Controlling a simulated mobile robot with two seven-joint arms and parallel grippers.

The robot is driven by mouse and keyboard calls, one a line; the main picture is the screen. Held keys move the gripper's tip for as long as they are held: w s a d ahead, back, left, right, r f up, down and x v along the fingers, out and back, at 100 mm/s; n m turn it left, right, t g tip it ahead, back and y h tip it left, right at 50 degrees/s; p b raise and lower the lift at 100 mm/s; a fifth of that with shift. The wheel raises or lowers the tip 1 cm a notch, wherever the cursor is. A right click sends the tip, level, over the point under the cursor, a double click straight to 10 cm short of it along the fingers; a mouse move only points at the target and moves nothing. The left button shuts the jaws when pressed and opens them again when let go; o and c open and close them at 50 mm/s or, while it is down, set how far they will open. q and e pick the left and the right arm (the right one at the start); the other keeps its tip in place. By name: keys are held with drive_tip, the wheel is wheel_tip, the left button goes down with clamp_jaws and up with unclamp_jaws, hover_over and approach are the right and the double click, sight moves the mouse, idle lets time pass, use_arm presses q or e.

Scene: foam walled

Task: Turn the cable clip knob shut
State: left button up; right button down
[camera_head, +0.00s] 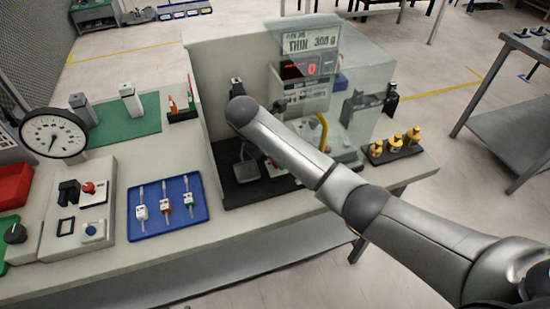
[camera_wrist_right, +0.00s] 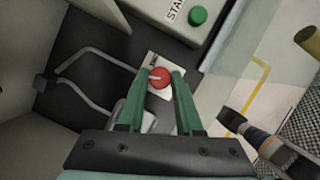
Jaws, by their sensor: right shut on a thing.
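The cable clip knob (camera_wrist_right: 159,77) is round and red with a pale pointer line, on a small light plate (camera_wrist_right: 152,62) in the right wrist view. My right gripper (camera_wrist_right: 160,78) has its two green fingers on either side of the knob and is shut on it. In the head view my right arm reaches in from the right over the dark recess and hides most of the fingers and the knob. A grey cable (camera_wrist_right: 90,85) loops on the dark base (camera_wrist_right: 60,97) left of the knob. My left gripper is not in view.
A clear-walled box with a red display (camera_head: 311,69) stands behind my arm. A green button (camera_wrist_right: 197,16) is beyond the knob. Yellow weights (camera_head: 394,142) sit at right. A blue tray (camera_head: 158,229) and a dial gauge (camera_head: 52,134) are at left. The bench front is clear.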

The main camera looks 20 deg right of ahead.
drive_tip(key=m+g, duration=0.1)
drive_tip(key=m, duration=0.3)
drive_tip(key=shift+w+m+g+h, duration=0.15)
drive_tip(key=shift+m+g+h, duration=0.15)
drive_tip(key=shift+g, duration=0.1)
drive_tip(key=m+g, duration=0.1)
drive_tip(key=m, duration=0.1)
drive_tip(key=shift+w+m, duration=0.1)
drive_tip(key=shift+m, duration=0.3)
drive_tip(key=shift+m+g+b, duration=0.4)
drive_tip(key=shift+m+b, duration=0.25)
drive_tip(key=shift+m, duration=0.55)
drive_tip(key=shift+w+m+g+y+b, duration=0.1)
drive_tip(key=shift+m+g+y+b, duration=0.35)
drive_tip(key=shift+m+b, duration=0.7)
drive_tip(key=shift+d+m, duration=0.1)
drive_tip(key=shift+m, duration=0.15)
drive_tip(key=c, duration=0.6)
unclamp_jaws()
